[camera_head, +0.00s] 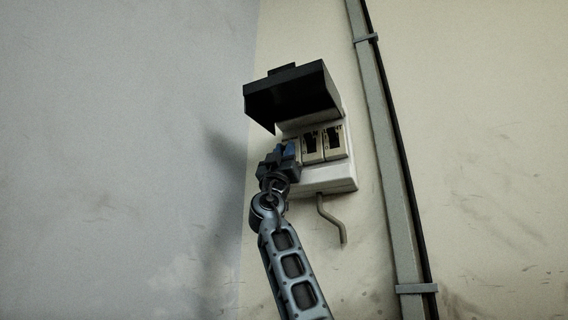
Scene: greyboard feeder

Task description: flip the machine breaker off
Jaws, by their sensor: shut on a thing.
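The breaker box (338,184) is a small white unit on the wall with its black cover (293,95) raised. Two cream breakers with dark switches show, a middle one (309,147) and a right one (334,142). My gripper (287,152) is at the left end of the breaker row, in front of the leftmost breaker, with blue fingertips against it. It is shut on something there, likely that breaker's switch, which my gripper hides. I cannot tell the switch's position.
A vertical grey conduit (385,150) runs up the wall to the right of the box. A bent pipe (330,222) hangs below the box. A wall corner lies close on the left, and the raised cover overhangs my gripper.

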